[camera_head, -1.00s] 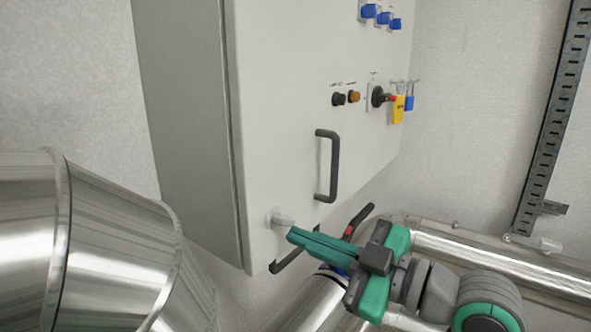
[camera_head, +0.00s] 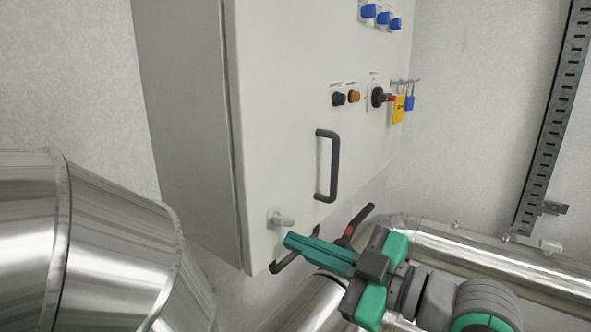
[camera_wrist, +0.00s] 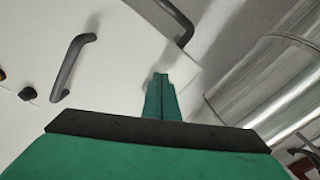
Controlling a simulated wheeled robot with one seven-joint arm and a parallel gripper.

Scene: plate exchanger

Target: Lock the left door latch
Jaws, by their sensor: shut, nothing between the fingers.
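The left door latch (camera_head: 283,218) is a small grey-white knob with a short handle pointing right, low on the left part of the pale cabinet door (camera_head: 290,120). My gripper (camera_head: 287,241), green with dark grey parts, is just below and right of the latch, its fingertips close to the handle but seemingly apart from it. The fingers are shut together with nothing between them. In the wrist view the shut green fingers (camera_wrist: 160,82) point at the pale door, and the latch does not show there.
A black door handle (camera_head: 327,166) is above right of the latch. A dark bar (camera_head: 357,224) passes behind my gripper. A large shiny duct (camera_head: 90,250) fills the lower left. A metal pipe (camera_head: 480,255) runs at right. Knobs, a yellow tag and blue padlock sit higher up.

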